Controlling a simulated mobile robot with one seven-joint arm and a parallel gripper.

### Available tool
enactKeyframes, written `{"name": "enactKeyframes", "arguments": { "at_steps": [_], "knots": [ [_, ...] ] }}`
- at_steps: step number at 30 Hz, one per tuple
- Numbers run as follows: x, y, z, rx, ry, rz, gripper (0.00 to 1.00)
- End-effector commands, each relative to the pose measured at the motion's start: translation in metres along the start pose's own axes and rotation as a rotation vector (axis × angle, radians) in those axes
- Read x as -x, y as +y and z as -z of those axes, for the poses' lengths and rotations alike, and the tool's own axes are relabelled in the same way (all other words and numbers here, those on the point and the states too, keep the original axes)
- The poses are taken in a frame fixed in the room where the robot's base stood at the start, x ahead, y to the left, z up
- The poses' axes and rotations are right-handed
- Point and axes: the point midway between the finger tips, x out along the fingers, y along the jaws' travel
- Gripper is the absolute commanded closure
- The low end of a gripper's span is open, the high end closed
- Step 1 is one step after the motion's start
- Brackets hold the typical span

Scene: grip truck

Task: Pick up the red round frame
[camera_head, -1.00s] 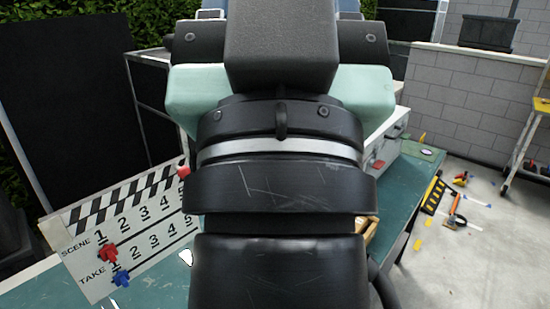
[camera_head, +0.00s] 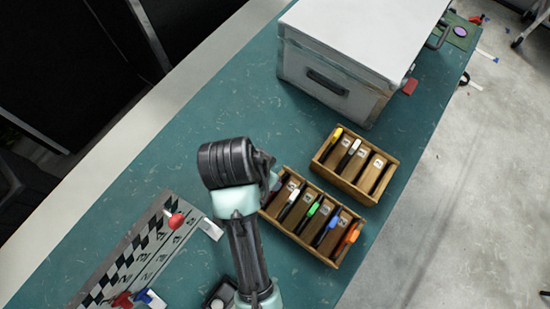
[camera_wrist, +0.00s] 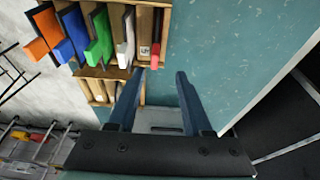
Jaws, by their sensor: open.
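A wooden slotted box (camera_head: 298,238) on the green table holds upright flat pieces with coloured tabs: orange, blue, green and white. In the wrist view, a small red tab (camera_wrist: 155,49) shows at the end of this box, beyond the white one; its slot end is partly hidden by my arm in the head view. I cannot tell the shape of the piece below it. My gripper (camera_wrist: 160,76) is open and empty, with its fingertips pointing toward the red-tab end, seemingly apart from it. In the head view, my gripper (camera_head: 270,172) is beside the box's left end, its fingers mostly hidden.
A second wooden box (camera_head: 345,185) with yellow and white tabs stands just behind. A white case (camera_head: 330,85) stands farther back, with a small red piece (camera_head: 410,86) beside it. The front table edge drops to the floor.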

Motion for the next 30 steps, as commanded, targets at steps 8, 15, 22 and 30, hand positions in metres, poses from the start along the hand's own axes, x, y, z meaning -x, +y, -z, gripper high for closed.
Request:
{"name": "enactKeyframes", "arguments": {
  "at_steps": [8,15,22,30],
  "knots": [
    [-0.049,0.000,0.001,0.001,0.001,0.001,0.50],
    [-0.063,0.001,0.002,0.002,0.002,0.003,0.50],
    [-0.092,0.006,0.003,0.003,0.001,0.004,0.50],
    [-0.110,0.006,0.003,0.002,0.004,0.006,0.50]
  ]
}}
